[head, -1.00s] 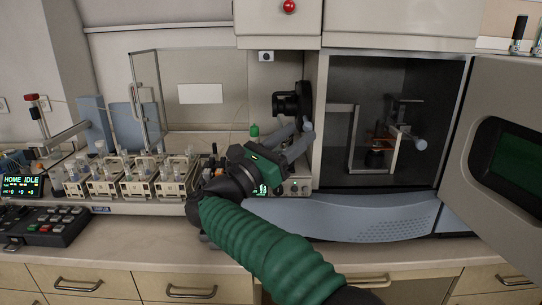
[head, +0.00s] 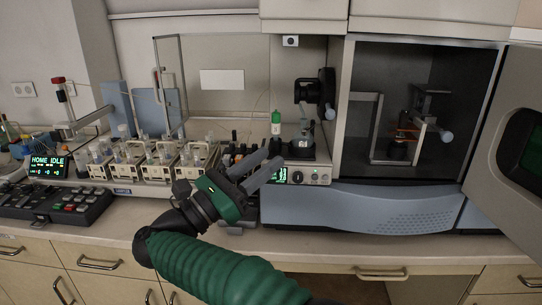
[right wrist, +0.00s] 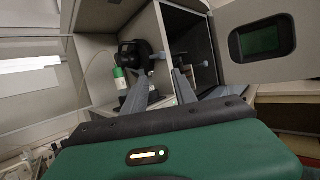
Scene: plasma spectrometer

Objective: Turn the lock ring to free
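A black round fitting (head: 312,92) with a pale grey lever end (head: 329,113) is mounted beside the open chamber; it also shows in the right wrist view (right wrist: 131,54). I cannot tell for sure whether it is the lock ring. Inside the chamber, a grey frame and metal holder (head: 402,148) carry a rod with a blue-grey knob (head: 446,135). My right gripper (head: 277,157) is open, with nothing between its fingers. It is below and left of the black fitting, apart from it. In the right wrist view its two fingers (right wrist: 160,85) are spread. My left gripper is out of view.
A green-capped bottle (head: 276,125) stands close behind the right fingers. A control box (head: 312,175) lies to their right. The chamber door (head: 510,165) stands open at right. Several bottle racks (head: 155,160) and a keypad (head: 60,203) fill the left. The front counter is mostly clear.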

